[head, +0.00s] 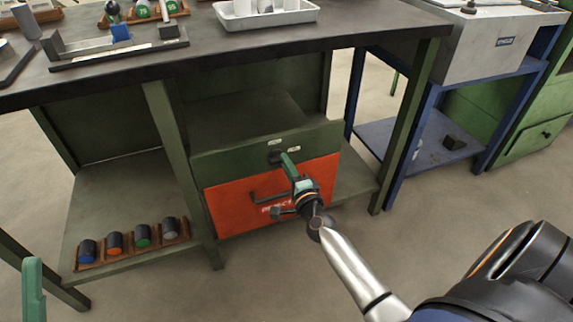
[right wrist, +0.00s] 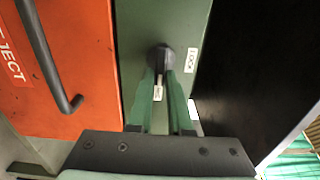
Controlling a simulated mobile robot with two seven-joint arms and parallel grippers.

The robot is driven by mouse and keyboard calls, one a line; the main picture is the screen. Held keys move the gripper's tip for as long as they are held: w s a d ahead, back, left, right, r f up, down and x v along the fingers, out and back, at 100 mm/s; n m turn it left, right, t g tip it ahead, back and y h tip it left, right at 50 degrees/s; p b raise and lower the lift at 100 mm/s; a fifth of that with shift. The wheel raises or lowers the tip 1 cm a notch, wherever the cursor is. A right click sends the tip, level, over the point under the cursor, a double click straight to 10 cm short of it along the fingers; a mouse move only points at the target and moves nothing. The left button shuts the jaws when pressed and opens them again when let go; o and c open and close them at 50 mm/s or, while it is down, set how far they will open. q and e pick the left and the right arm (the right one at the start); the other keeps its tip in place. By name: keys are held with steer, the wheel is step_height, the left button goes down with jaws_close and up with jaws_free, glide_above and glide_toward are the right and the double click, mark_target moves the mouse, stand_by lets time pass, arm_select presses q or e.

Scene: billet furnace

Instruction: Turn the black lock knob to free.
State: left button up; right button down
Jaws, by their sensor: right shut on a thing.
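The black lock knob (head: 275,157) sits on the green panel above an orange drawer front. In the right wrist view the knob (right wrist: 161,58) shows as a round black shape at the ends of my green fingers. My right gripper (head: 284,160) is shut on the knob. A white label reading LOCK (right wrist: 192,60) is beside the knob, and a second small label (right wrist: 158,92) shows between the fingers, too small to read surely. The knob's exact pointing direction is partly hidden by the fingers. A green finger of my left gripper (head: 33,288) shows at the lower left, apart from everything.
The orange drawer (head: 235,205) has a dark bar handle (right wrist: 50,70) close to my right gripper. The workbench top (head: 200,58) overhangs above. A wooden rack (head: 165,252) with several coloured cylinders stands on the lower shelf. The floor in front is clear.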

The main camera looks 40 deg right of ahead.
steer(key=c, duration=0.8)
jaws_free()
steer(key=shift+c, duration=0.2)
steer(key=p+v, duration=0.2)
steer(key=v, duration=1)
steer(key=shift+s, duration=0.25)
steer(key=shift+a, duration=0.1)
